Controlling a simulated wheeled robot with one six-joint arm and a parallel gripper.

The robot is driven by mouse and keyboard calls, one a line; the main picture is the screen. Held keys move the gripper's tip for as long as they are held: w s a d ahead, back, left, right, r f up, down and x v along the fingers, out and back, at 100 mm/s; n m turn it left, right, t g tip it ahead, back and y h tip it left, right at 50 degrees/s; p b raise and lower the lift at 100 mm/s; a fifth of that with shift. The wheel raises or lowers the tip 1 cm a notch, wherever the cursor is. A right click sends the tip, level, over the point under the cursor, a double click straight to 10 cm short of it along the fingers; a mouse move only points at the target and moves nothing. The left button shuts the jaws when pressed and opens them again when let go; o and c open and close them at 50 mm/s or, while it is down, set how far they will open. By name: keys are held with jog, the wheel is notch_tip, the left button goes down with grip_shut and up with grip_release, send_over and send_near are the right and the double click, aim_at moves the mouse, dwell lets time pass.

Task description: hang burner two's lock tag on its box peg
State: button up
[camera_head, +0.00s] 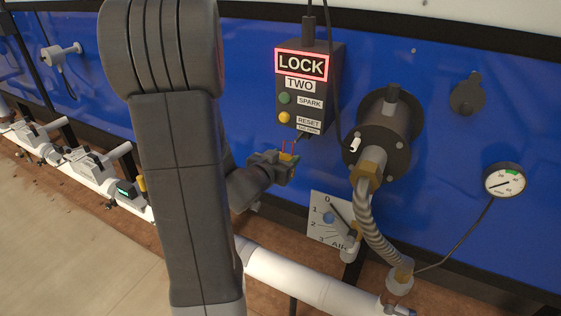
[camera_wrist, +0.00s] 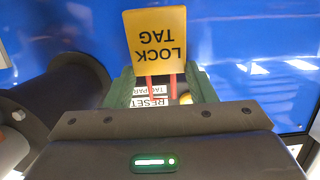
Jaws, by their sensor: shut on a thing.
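The yellow lock tag (camera_wrist: 154,42) fills the upper middle of the wrist view, its lettering upside down. Its red hoop (camera_wrist: 173,86) shows below the plate, in front of the box's labels. The box has a lit LOCK sign, TWO label, green SPARK button and yellow RESET button. A small tag-park label is at its bottom. I cannot clearly tell the peg there, or whether the hoop touches it.
A round burner flange (camera_head: 400,150) with a braided hose is right of the box, with a dark cable beside it. Below stand a dial plate (camera_head: 332,222) and a white pipe (camera_head: 290,275). A gauge (camera_head: 504,181) is at far right.

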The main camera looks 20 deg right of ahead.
jog(key=b+x, duration=0.1)
jog(key=x, duration=0.6)
dwell(0.7)
jog(key=shift+f, duration=0.1)
dwell(0.4)
jog(key=o, duration=1)
jog(key=v, duration=1.4)
jog(key=shift+w+d+f, duration=0.1)
jog(key=shift+w+d, duration=0.05)
